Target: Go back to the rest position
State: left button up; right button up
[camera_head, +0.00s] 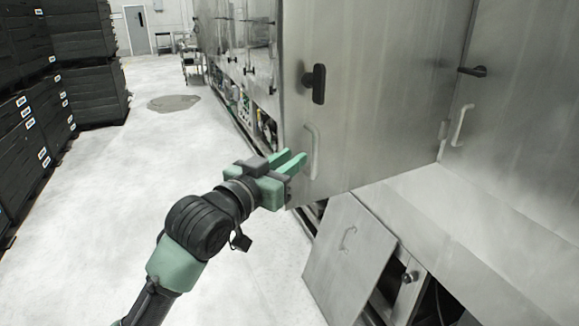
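My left gripper (298,157) is in the middle of the head view. Its two green fingers are a little apart, with nothing visible between them. The fingertips are just left of the pale bar handle (312,150) on a large steel door (385,110) of the washer. I cannot tell whether they touch the door. The door stands out from the machine's front and carries a black latch (315,83) above the bar handle. My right gripper is not in view.
A lower panel (345,255) with a small handle leans below the door, beside a dark opening. Another steel panel (525,120) is at the right. Black stacked crates (88,60) line the left. The pale floor (125,190) between is clear, with a round cover (173,102) farther back.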

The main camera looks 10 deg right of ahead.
pick_arm(q)
jog(key=s+a+f+n+g+y, duration=0.1)
jog(key=s+a+f+n+y, duration=0.15)
jog(key=a+f, duration=0.45)
jog(key=s+a+f+n+y, duration=0.1)
jog(key=s+a+f+y, duration=0.2)
jog(key=f, duration=0.7)
jog(key=s+a+f+n+g+y, duration=0.1)
jog(key=s+a+f+n+y, duration=0.15)
jog(key=a+f, duration=0.5)
jog(key=s+a+f+g+y, duration=0.2)
jog(key=s+a+f, duration=0.35)
jog(key=s, duration=0.25)
jog(key=s+a+f+n+g+y, duration=0.1)
jog(key=s+a+f+g, duration=0.1)
jog(key=s+a+f, duration=0.55)
jog(key=s+a+f+g+y, duration=0.2)
jog(key=s+a+f, duration=0.15)
jog(key=s, duration=0.65)
notch_tip(320, 180, down, 27)
jog(key=s+g+b, duration=0.1)
jog(key=s+g, duration=0.1)
jog(key=s+a+f, duration=0.1)
jog(key=s+f, duration=0.7)
jog(key=s+a+f+g+b, duration=0.1)
jog(key=s+a+f, duration=0.1)
jog(key=s+f, duration=0.6)
jog(key=shift+s+a+f, duration=0.25)
jog(key=shift+s+f, duration=0.15)
jog(key=shift+f, duration=0.15)
